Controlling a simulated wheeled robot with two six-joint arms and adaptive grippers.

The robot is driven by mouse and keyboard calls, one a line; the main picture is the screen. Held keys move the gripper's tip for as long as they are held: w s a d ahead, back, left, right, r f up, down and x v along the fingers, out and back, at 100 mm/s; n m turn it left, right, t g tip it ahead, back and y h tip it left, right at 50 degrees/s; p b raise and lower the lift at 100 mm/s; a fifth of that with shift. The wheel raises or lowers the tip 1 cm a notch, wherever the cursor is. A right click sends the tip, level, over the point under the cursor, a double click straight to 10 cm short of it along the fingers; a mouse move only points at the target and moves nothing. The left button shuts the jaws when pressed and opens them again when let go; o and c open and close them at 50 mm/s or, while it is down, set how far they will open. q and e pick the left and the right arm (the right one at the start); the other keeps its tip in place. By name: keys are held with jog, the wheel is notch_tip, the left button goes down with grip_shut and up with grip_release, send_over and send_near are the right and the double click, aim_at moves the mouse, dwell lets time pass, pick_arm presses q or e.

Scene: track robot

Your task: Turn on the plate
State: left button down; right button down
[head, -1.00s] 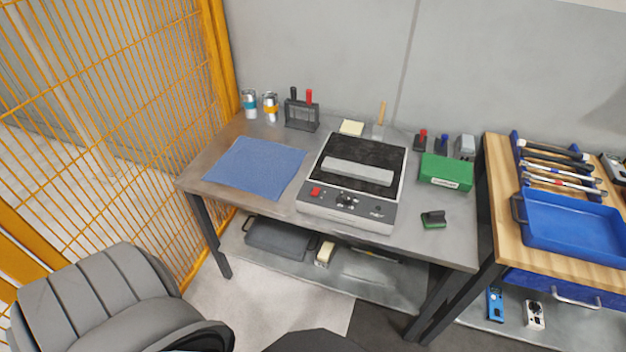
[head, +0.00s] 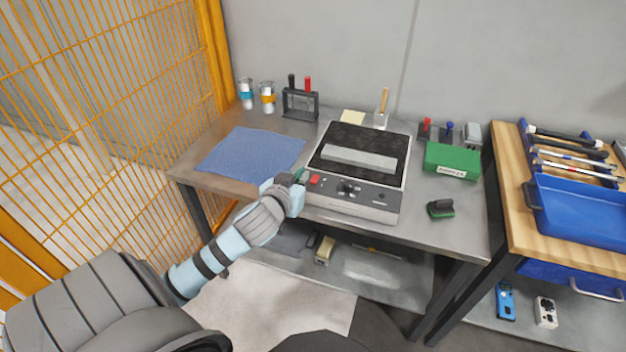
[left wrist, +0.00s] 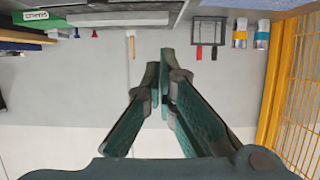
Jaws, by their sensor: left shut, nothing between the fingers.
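The hot plate (head: 398,163) stands on the grey workbench in the head view. It has a black top, a light metal bar (head: 358,158) lying across it, and a sloped front panel. A red switch (head: 315,180) is at the panel's left end, with a dark knob (head: 347,187) right of it. My left gripper (head: 300,177) is at the plate's front left corner, just left of the red switch. I cannot tell whether it touches. Its fingers, seen in the left wrist view (left wrist: 163,85), are together and empty. My right gripper is out of view.
A blue cloth (head: 248,153) lies left of the plate. A green box (head: 452,160) and a small green-and-black block (head: 440,209) are on its right. Cups, a tool rack (head: 300,104) and a brush (head: 384,102) stand behind. Orange mesh fencing closes the left side.

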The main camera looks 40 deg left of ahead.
pick_arm(q)
jog(key=shift+a+f, duration=0.1)
jog(key=b, duration=0.3)
send_over(315, 179)
jog(key=s+d, duration=0.1)
jog(key=s, duration=0.1)
notch_tip(315, 179, down, 4)
jog(key=shift+r, duration=0.15)
notch_tip(315, 179, down, 3)
jog(key=shift+s+d+r, duration=0.1)
jog(key=shift+r, duration=0.05)
jog(key=shift+s+f+b, duration=0.15)
jog(key=shift+f+b, duration=0.15)
jog(key=shift+f, duration=0.25)
